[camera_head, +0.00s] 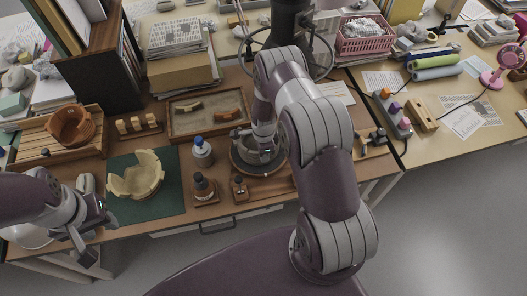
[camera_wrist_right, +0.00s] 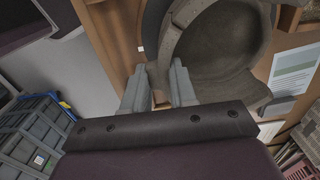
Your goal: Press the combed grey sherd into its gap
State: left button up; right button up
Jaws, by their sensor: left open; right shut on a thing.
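A grey vessel (camera_wrist_right: 222,45) stands on the round turntable (camera_head: 238,165), mostly hidden by my right arm in the head view. My right gripper (camera_wrist_right: 159,66) is at its wall, shut on a curved grey piece, the combed grey sherd (camera_wrist_right: 170,40), whose edge shows between and beyond the fingers. The sherd is at the vessel's rim; I cannot tell whether it is fully seated. Its combing cannot be made out. My left gripper (camera_head: 88,240) is open and empty, at the table's front left, away from the vessel.
A cream vessel (camera_head: 136,178) with a broken rim stands on a green mat (camera_head: 170,200). A terracotta bowl (camera_head: 72,128) sits on a wooden rack. A blue-capped bottle (camera_head: 203,152) and brown bottle (camera_head: 204,187) stand left of the turntable. A tray (camera_head: 185,122) holds two sherds behind.

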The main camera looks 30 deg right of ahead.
jog(key=shift+s+f, duration=0.1)
dwell(0.8)
jog(key=o, duration=1)
jog(key=shift+c, duration=0.2)
notch_tip(320, 180, up, 13)
jog(key=b, duration=0.3)
jog(key=shift+f+b, duration=0.15)
jog(key=shift+b, duration=0.15)
